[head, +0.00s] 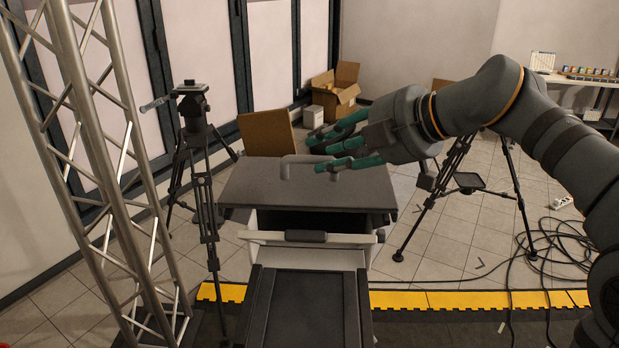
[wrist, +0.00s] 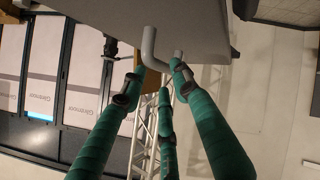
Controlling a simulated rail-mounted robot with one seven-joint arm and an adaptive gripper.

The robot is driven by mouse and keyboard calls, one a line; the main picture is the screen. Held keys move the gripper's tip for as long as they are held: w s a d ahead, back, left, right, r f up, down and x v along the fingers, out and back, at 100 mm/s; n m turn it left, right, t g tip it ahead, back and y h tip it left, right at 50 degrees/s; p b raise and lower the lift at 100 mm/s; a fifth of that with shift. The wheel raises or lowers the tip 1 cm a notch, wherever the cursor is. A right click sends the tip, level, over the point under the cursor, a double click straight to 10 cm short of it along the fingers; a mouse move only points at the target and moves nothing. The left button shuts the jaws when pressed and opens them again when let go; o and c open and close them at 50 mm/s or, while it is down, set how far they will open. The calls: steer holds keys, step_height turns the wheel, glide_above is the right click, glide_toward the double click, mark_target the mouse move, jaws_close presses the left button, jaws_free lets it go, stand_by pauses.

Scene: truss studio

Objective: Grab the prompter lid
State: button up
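The prompter lid appears to be the dark grey flat panel (head: 262,186) in the middle of the head view. A pale grey U-shaped handle (head: 300,159) stands on it. In the wrist view the panel (wrist: 215,22) fills the upper part, and its handle (wrist: 149,46) juts towards my fingers. My gripper (head: 322,156) has green fingers and comes in from the right, close to the handle. In the wrist view its fingertips (wrist: 157,82) are spread apart, with the handle just beyond them. Nothing is held. Whether any finger touches the handle I cannot tell.
A white-framed dark unit (head: 305,300) stands in front of the panel. A tripod (head: 205,190) and a metal truss (head: 100,150) are on the left. Another tripod (head: 450,185) is behind my arm. A brown board (head: 266,133) and open carton (head: 336,92) stand behind. Cables (head: 545,250) lie right.

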mark_target(309, 158)
steer(key=shift+a+f, duration=0.1)
steer(key=shift+a, duration=0.25)
steer(key=p+x, duration=0.1)
steer(key=x, duration=0.3)
steer(key=shift+w+a+f, duration=0.15)
steer(key=shift+w+f, duration=0.1)
steer(key=shift+s+r, duration=0.1)
steer(key=shift+s, duration=0.1)
steer(key=shift+w, duration=0.1)
steer(key=c, duration=0.7)
jaws_close()
